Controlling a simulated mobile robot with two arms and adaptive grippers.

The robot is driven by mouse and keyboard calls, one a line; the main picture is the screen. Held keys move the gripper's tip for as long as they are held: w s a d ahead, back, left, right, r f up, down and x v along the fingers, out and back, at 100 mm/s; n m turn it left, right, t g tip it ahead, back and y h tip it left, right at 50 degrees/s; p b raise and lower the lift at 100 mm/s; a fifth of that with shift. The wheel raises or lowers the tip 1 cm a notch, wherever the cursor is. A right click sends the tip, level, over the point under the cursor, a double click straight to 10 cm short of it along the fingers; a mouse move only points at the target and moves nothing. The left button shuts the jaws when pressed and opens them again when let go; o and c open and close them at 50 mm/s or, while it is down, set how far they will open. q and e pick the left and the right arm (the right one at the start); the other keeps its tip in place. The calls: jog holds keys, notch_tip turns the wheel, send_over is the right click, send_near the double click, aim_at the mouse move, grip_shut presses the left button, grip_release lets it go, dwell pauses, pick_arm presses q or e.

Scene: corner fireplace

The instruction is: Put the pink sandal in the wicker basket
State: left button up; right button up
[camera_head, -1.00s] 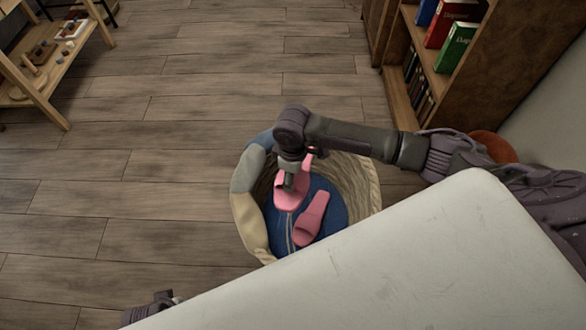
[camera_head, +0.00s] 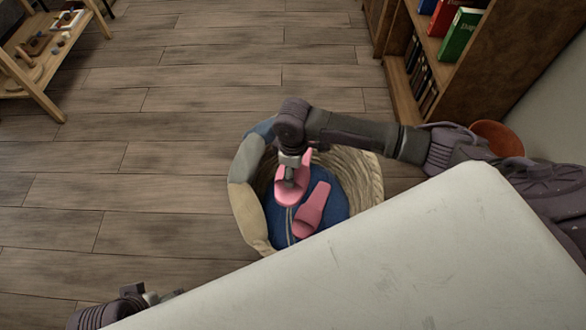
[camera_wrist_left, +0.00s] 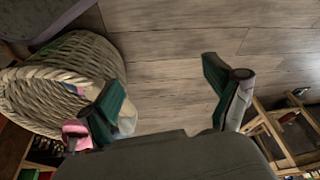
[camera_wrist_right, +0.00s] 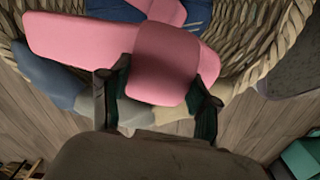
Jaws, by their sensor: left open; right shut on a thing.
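The wicker basket (camera_head: 362,185) stands on the floor beside the white surface, with blue and cream cloth in and over it. One pink sandal (camera_head: 313,208) lies on the blue cloth inside. My right gripper (camera_head: 291,183) is shut on a second pink sandal (camera_head: 284,198), over the basket opening. In the right wrist view, its strap (camera_wrist_right: 165,62) is between the fingers (camera_wrist_right: 155,100), and the other sandal (camera_wrist_right: 162,10) is behind it. Whether the held sandal touches the cloth is unclear. My left gripper (camera_wrist_left: 170,95) is open and empty; the basket (camera_wrist_left: 55,90) is left of it.
A white surface (camera_head: 400,250) fills the lower right and hides part of the basket's near side. A wooden bookcase (camera_head: 405,90) stands behind on the right, near an orange-brown round object (camera_head: 497,138). A wooden shelf (camera_head: 40,75) is upper left. The floor left of the basket is clear.

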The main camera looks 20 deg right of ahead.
jog(key=shift+f, duration=0.25)
notch_tip(320, 180, down, 3)
jog(key=b, duration=0.4)
jog(key=shift+f, duration=0.1)
pick_arm(q)
jog(key=w+d+r+t+h, duration=0.1)
jog(key=w+d+r+t, duration=0.1)
jog(key=w, duration=0.4)
jog(key=w+d+r+t+h+b, duration=0.1)
jog(key=w+d+r+t, duration=0.1)
jog(key=w+r+t, duration=0.3)
jog(key=shift+w+d+t, duration=0.3)
jog(key=shift+w+t, duration=0.65)
jog(key=shift+t, duration=0.15)
pick_arm(e)
jog(key=shift+f, duration=2.4)
jog(key=o, duration=1.3)
jog(key=shift+c, duration=0.2)
notch_tip(320, 180, up, 12)
